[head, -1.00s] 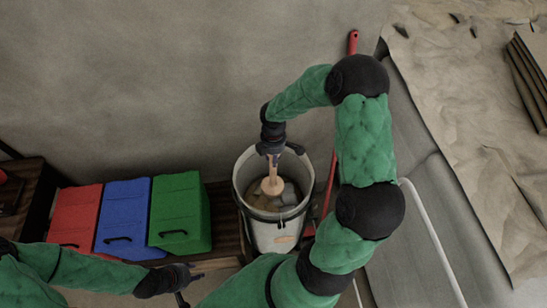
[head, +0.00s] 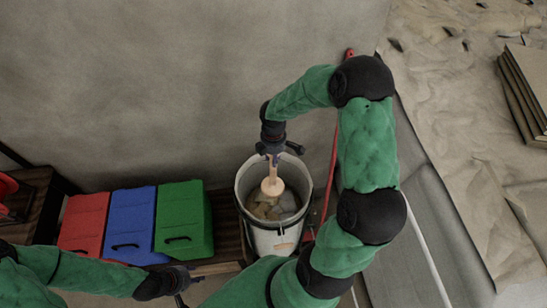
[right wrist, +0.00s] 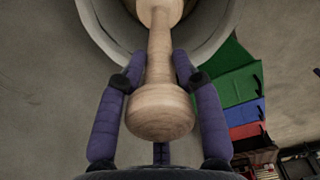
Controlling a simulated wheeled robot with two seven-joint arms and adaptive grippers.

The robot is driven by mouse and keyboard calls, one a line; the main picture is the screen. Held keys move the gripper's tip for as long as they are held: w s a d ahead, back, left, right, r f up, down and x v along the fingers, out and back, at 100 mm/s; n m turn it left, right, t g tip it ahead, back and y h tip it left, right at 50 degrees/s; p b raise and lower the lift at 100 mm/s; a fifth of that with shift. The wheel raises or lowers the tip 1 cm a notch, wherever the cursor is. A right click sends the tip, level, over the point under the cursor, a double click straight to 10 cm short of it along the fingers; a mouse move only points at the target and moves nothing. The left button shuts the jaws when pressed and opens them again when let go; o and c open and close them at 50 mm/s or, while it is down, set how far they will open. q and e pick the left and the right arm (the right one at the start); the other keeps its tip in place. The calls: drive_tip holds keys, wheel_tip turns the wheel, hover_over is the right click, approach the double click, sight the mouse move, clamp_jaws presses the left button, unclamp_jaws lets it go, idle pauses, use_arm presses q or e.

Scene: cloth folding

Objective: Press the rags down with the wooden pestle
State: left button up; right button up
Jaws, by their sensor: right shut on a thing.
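My right gripper (head: 272,157) is shut on the wooden pestle (head: 272,187), directly above the bucket. The pestle is pale wood and held about upright, with its broad end down inside the bucket. Brown and grey rags (head: 285,205) lie in the bucket around and below that end; I cannot tell whether it touches them. In the right wrist view the two fingers flank the pestle's neck (right wrist: 159,60), with its round knob toward the camera. The white bucket (head: 280,243) stands upright. My left gripper (head: 187,285) looks open and empty, low at the left, apart from the bucket.
Red (head: 80,228), blue (head: 127,222) and green (head: 183,225) boxes stand left of the bucket on a dark wooden surface. A red pole (head: 331,170) leans behind my right arm. A grey wall is behind; stacked boards (head: 525,95) lie at the far right.

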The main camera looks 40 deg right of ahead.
drive_tip(key=shift+r+p, duration=3.55)
drive_tip(key=shift+r, duration=1.4)
drive_tip(key=shift+w+f, duration=0.1)
